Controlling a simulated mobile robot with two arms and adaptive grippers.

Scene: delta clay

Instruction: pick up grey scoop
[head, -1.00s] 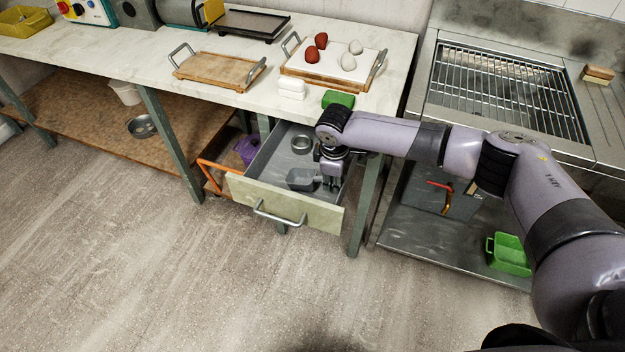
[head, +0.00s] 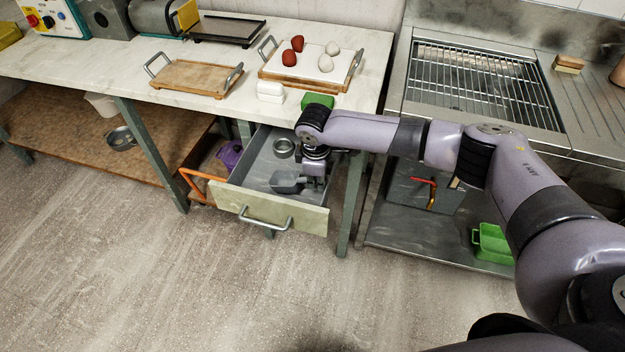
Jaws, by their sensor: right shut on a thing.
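The grey scoop (head: 286,181) shows in the open drawer (head: 262,219) under the light worktop, its pan pointing left. My right gripper (head: 312,186) reaches down into the drawer at the scoop's right end. It is shut on the scoop, at the handle side, and its fingers hide most of the handle. I cannot tell whether the scoop touches the drawer floor. My left gripper is not in view.
A round metal tin (head: 284,148) sits at the back of the drawer. The worktop above holds a green block (head: 318,101), white blocks (head: 270,91) and a tray (head: 283,80) with red and pale lumps. A grill (head: 484,84) stands to the right. The floor in front is clear.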

